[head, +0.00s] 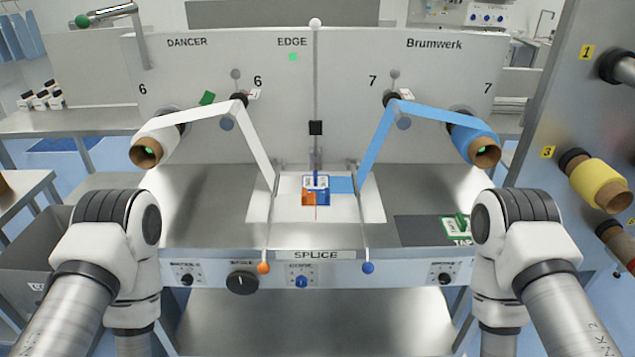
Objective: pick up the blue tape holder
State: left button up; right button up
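A small blue holder (323,200) sits on the pale splice plate at the middle of the machine. A thin blue upright piece and a white label show at its top. An orange part (308,199) lies right beside it on the left; I cannot tell whether they are joined. The end of the blue web (342,185) reaches it from the right. Both my arms show at the lower left and lower right, well away from the holder. Neither gripper is in view.
A green holder (457,227) stands on the dark mat (415,232) at the right. Levers with an orange knob (263,268) and a blue knob (368,268) stick out at the front. A white web (255,150) and a blue web slant down. Tape rolls (598,185) hang at the right.

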aim_at(315, 181)
jog(key=i+j+z, duration=0.1)
jog(key=j+z, duration=0.25)
jog(key=i+j+z, duration=0.1)
jog(key=j+z, duration=0.25)
jog(key=j, duration=0.15)
jog(key=j+z, duration=0.4)
